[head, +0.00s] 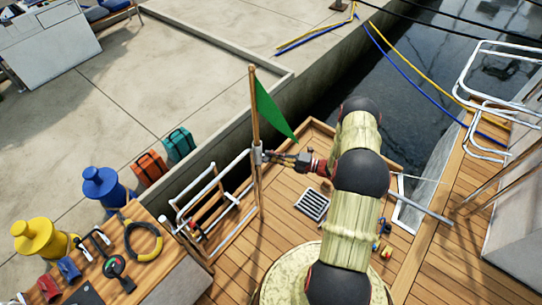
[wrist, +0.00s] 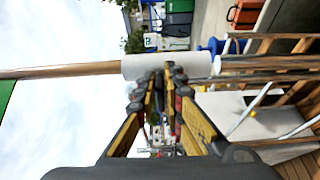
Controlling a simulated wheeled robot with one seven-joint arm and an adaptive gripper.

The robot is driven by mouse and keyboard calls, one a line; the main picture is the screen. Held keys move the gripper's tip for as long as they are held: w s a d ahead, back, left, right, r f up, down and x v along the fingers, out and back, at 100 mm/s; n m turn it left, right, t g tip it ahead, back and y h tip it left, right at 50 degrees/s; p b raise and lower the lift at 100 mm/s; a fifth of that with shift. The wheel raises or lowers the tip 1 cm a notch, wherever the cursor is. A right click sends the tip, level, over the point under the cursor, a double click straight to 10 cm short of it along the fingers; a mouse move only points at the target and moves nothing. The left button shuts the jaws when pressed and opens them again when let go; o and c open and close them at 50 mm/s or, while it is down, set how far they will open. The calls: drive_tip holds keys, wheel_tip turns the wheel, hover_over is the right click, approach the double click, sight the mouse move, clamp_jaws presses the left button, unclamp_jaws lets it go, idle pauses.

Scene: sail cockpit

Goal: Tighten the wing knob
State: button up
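A wooden flagpole (head: 254,105) with a green flag (head: 271,110) stands in a pale tubular holder (head: 257,154) on the stern rail. In the wrist view the pole (wrist: 60,70) runs sideways into the holder (wrist: 198,66). My gripper (head: 268,157) reaches the holder from the right. In the wrist view its fingertips (wrist: 167,72) are close together, right at the holder's side. I cannot make out the wing knob; the fingertips cover the spot in front of the holder. Whether they touch or grip the knob does not show.
The white stern rail (head: 205,190) stands left of the holder. A wooden bench (head: 165,280) with hand tools is at the lower left. Blue (head: 104,184) and yellow (head: 40,238) bollards stand on the quay. The deck around the grate (head: 312,204) is mostly clear.

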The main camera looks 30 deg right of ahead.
drive_tip(key=o, duration=0.4)
drive_tip(key=v, duration=1.2)
idle(0.5)
